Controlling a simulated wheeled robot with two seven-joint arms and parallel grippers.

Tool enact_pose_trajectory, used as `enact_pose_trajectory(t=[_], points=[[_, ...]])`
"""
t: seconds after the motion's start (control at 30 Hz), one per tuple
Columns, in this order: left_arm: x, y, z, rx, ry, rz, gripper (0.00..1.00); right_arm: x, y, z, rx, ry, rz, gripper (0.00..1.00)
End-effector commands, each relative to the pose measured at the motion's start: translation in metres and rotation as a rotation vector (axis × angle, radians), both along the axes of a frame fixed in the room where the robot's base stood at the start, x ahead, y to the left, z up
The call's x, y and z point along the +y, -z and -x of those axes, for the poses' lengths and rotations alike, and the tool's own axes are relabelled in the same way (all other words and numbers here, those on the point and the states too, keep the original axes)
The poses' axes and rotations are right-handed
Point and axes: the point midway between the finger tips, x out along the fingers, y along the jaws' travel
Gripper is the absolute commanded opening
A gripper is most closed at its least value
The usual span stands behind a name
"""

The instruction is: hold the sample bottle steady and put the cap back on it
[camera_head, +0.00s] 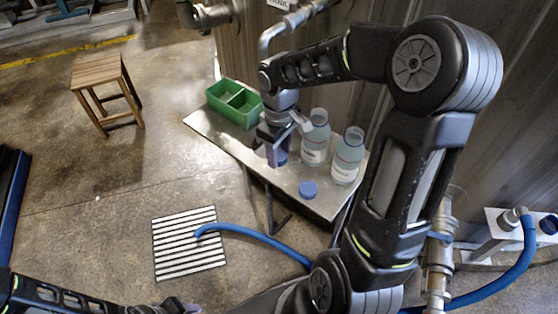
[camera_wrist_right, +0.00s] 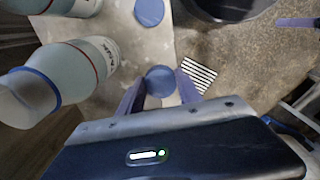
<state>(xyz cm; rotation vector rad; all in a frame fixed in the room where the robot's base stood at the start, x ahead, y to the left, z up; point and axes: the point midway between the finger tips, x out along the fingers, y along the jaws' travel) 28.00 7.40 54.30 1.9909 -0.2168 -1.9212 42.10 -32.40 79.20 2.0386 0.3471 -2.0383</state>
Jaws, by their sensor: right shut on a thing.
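My right gripper (camera_head: 277,158) is over the metal table (camera_head: 215,133), left of the two bottles. In the wrist view its fingers (camera_wrist_right: 160,92) are shut on a round blue cap (camera_wrist_right: 160,78). A second blue cap (camera_head: 308,190) lies on the table in front of the bottles; it also shows in the wrist view (camera_wrist_right: 149,12). Two clear, labelled sample bottles, a left one (camera_head: 314,145) and a right one (camera_head: 346,163), stand upright and uncapped. Part of my left gripper (camera_head: 184,305) shows at the bottom edge, apart from the bottles; its opening is unclear.
A green two-part box (camera_head: 234,103) sits at the table's far left end. A metal tank wall (camera_head: 370,50) rises behind the table. A wooden stool (camera_head: 100,80), a floor grate (camera_head: 185,243) and a blue hose (camera_head: 255,236) are nearby. The table's front middle is mostly clear.

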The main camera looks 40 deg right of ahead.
Motion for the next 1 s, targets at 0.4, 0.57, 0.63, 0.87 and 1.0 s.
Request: enact_pose_trajectory(t=[0.4, 0.57, 0.63, 0.87, 1.0], points=[[0.000, -0.002, 0.000, 0.000, 0.000, 0.000, 0.36, 0.000, -0.042, 0.000, 0.000, 0.000, 0.000, 0.04], [0.000, -0.002, 0.000, 0.000, 0.000, 0.000, 0.36, 0.000, -0.041, 0.000, 0.000, 0.000, 0.000, 0.04], [0.000, -0.002, 0.000, 0.000, 0.000, 0.000, 0.36, 0.000, -0.041, 0.000, 0.000, 0.000, 0.000, 0.04], [0.000, -0.002, 0.000, 0.000, 0.000, 0.000, 0.36, 0.000, -0.041, 0.000, 0.000, 0.000, 0.000, 0.04], [0.000, -0.002, 0.000, 0.000, 0.000, 0.000, 0.36, 0.002, -0.041, -0.003, 0.000, 0.004, -0.001, 0.04]])
